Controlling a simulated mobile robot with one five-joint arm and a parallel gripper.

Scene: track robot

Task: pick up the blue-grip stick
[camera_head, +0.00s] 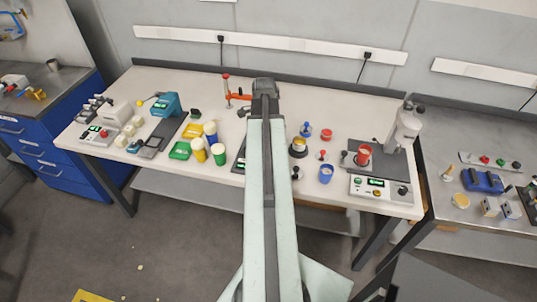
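No stick with a blue grip can be made out for certain. My arm hides a strip of the bench in the middle.
The white bench (345,103) has free room at its back right. A blue cup (326,173), a red-topped piece (323,155) and a machine with a red cup (363,155) stand at its right. Yellow and green cups (218,153) stand left of my arm.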

